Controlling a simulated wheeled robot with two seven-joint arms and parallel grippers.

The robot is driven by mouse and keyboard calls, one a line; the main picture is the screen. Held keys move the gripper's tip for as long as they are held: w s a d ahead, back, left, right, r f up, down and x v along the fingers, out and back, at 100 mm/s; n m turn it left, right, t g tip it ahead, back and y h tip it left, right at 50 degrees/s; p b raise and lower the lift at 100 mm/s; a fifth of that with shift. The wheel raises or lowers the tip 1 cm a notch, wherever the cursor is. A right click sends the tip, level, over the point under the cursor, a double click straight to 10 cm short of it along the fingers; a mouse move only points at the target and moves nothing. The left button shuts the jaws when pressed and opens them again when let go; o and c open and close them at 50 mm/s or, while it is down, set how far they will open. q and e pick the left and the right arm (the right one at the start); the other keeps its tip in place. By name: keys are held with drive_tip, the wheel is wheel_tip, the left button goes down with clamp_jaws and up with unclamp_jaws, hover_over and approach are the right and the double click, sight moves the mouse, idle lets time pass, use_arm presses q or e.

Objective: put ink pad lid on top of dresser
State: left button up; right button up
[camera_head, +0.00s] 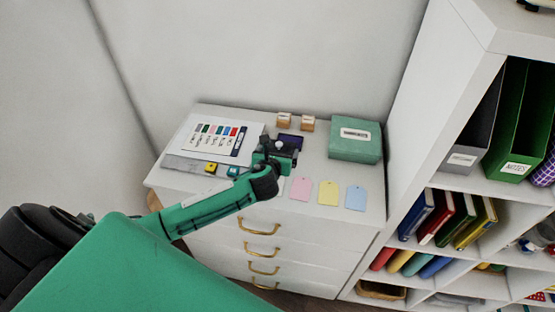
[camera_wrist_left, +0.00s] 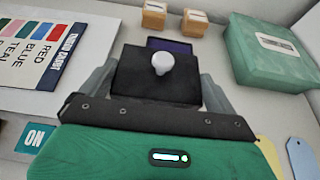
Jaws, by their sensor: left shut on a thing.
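The ink pad lid (camera_wrist_left: 150,88) is a flat dark plate with a white round knob, held between the two fingers of my left gripper (camera_wrist_left: 158,80). In the head view my left gripper (camera_head: 272,160) is over the dresser top, with part of the lid visible beyond it. The purple ink pad (camera_wrist_left: 174,44) shows just beyond the lid and is partly hidden by it. The white dresser (camera_head: 318,210) has a flat top and drawers with brass handles. I cannot tell whether the lid touches the dresser top. My right gripper is not in view.
Two small wooden stamps (camera_head: 284,119) and a green box (camera_head: 356,139) stand at the back. Pink, yellow and blue tags (camera_head: 328,192) lie at the front right. A colour chart (camera_head: 215,139) lies on the left. A shelf unit (camera_head: 410,175) borders the right side.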

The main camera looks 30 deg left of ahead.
use_arm(q)
wheel_tip(320, 180, down, 4)
drive_tip(key=shift+f, duration=0.1)
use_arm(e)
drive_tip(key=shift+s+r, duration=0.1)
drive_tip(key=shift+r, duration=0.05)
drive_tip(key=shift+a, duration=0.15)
use_arm(q)
drive_tip(key=o, duration=0.8)
drive_tip(key=shift+f, duration=0.1)
drive_tip(key=shift+c, duration=0.2)
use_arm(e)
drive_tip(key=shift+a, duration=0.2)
use_arm(q)
drive_tip(key=b+v, duration=0.1)
drive_tip(key=v, duration=1)
drive_tip(key=shift+s+d+r+b, duration=0.15)
drive_tip(key=shift+s+r+b, duration=0.15)
drive_tip(key=shift+s, duration=0.2)
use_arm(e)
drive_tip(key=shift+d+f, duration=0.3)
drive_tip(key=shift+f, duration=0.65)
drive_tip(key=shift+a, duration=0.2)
